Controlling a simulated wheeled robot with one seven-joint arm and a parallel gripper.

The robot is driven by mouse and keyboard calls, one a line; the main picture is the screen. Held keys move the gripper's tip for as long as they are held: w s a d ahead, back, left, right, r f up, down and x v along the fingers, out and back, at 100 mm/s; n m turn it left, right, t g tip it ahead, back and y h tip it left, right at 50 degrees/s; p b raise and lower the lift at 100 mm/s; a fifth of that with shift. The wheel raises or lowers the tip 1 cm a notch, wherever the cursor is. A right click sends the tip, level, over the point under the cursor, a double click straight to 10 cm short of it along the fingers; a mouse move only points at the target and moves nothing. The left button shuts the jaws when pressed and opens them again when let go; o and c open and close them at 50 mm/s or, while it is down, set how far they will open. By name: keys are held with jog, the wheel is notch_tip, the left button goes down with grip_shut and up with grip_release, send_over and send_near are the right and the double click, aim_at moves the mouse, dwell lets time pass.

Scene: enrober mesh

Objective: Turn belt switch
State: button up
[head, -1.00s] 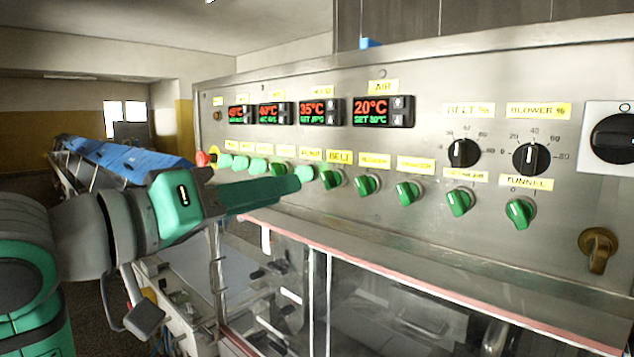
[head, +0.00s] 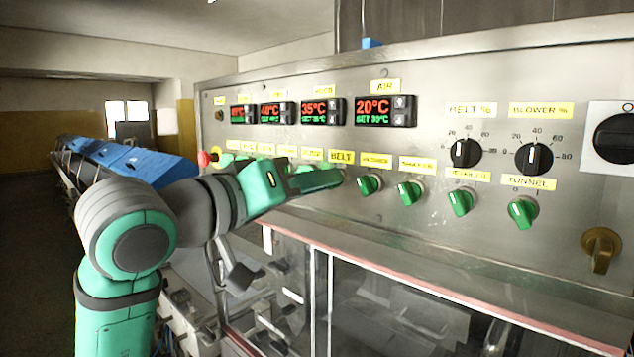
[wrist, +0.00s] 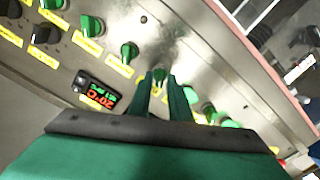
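The belt switch is one of a row of green knobs, under the yellow BELT label (head: 341,156). In the head view my gripper's fingers cover it. In the wrist view its green knob (wrist: 159,75) shows between the fingertips. My gripper (head: 336,178) reaches in from the left, with its fingertips at the panel beneath the label. In the wrist view the two green fingers (wrist: 161,84) stand apart, one on each side of the knob. Whether they touch it is too small to tell.
More green knobs (head: 409,193) sit close by on the steel panel (head: 420,235). Black dials (head: 465,153) and a temperature display (head: 385,111) are above. A red button (head: 204,159) is at the left end. A clear guard with a pink edge (head: 440,292) lies below.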

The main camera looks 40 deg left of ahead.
grip_shut()
jog(key=shift+m, duration=0.3)
jog(key=m, duration=1.1)
jog(key=shift+d+m, duration=0.1)
jog(key=shift+m, duration=0.2)
dwell(0.3)
